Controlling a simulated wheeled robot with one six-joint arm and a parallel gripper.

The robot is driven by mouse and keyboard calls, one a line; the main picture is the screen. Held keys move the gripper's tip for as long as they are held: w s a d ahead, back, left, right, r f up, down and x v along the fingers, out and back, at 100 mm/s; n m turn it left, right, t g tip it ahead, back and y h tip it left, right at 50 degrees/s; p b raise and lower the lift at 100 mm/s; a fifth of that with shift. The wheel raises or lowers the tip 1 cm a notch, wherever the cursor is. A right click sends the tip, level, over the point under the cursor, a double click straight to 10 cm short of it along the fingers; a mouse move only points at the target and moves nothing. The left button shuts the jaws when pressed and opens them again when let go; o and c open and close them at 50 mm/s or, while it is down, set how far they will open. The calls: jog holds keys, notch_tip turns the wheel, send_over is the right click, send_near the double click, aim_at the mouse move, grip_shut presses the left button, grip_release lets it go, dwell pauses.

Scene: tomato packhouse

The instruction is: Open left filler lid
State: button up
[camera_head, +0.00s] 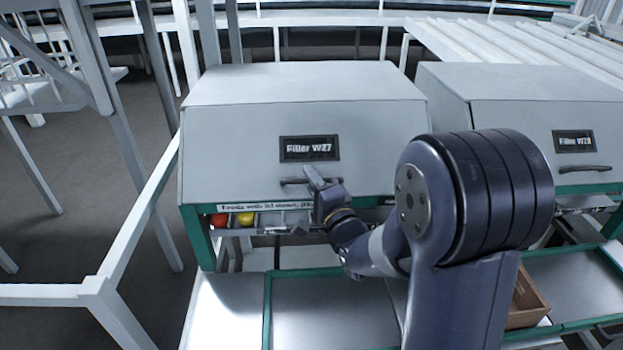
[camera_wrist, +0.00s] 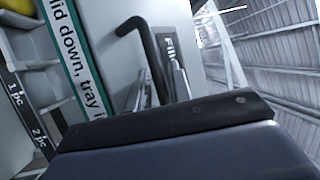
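My gripper (camera_head: 314,178) is at the right part of this handle. In the wrist view the handle (camera_wrist: 146,40) runs down between the two metallic fingers of my gripper (camera_wrist: 160,88). The fingers are apart with the bar between them; whether they press on it I cannot tell. My dark wrist housing hides the lower part of the wrist view.
Below the lid, an open compartment holds a red tomato (camera_head: 219,220) and a yellow one (camera_head: 245,218). A second filler (camera_head: 530,115) with its lid down stands at right. A brown box (camera_head: 527,300) sits on the green-edged bench. A white rail (camera_head: 140,210) runs at left.

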jog(key=shift+c, duration=0.2)
grip_shut()
jog(key=shift+r, duration=0.1)
